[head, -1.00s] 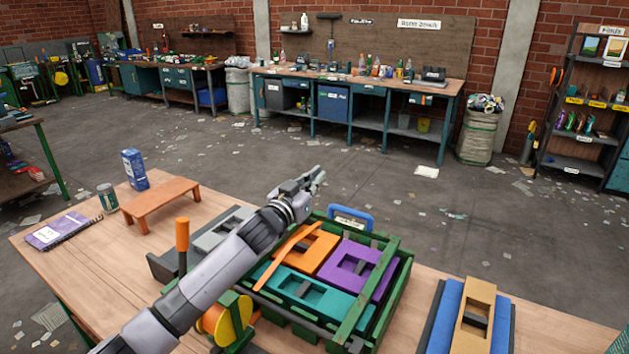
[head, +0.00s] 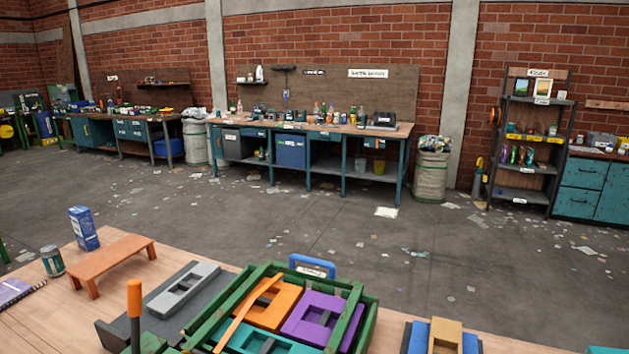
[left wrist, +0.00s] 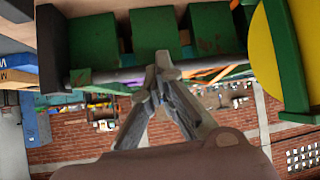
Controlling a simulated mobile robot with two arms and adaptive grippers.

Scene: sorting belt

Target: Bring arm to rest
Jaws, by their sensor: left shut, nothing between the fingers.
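My left gripper (left wrist: 160,62) shows in the left wrist view, its fingertips together with nothing between them. It is near a dark rail with green blocks (left wrist: 160,35) at the top of that view. Neither arm shows in the head view now. There a green crate (head: 364,335) at the bottom middle holds orange (head: 280,305), purple (head: 312,318) and teal pieces. An orange strip (head: 245,315) lies slanted over them. My right gripper is in no view.
A grey piece (head: 183,290) lies on a dark pad left of the crate. An orange-handled lever (head: 134,300), small orange bench (head: 110,262), blue box (head: 84,228) and can (head: 52,260) stand on the wooden table. A tan piece on blue (head: 445,336) is at right.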

